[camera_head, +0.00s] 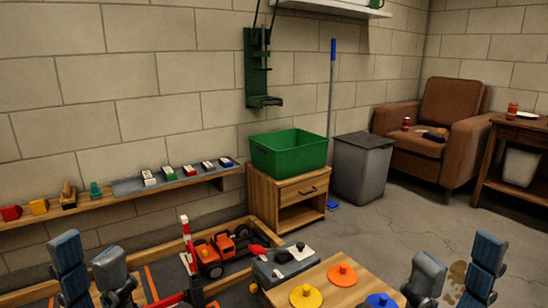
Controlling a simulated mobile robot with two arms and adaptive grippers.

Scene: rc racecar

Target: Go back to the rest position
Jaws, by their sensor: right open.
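My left gripper (90,250) is at the bottom left, its two blue-grey fingers pointing up and apart with nothing between them. My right gripper (458,250) is at the bottom right, fingers apart and empty over the grey floor. Both hands are cut off by the lower edge. Neither gripper appears to touch anything.
A wooden board (318,279) with yellow, orange and blue knobbed discs lies by the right gripper. A grey device (285,263) sits beside it. Behind are a green bin (289,153) on a nightstand (290,200), a shelf (130,195) and an armchair (445,115).

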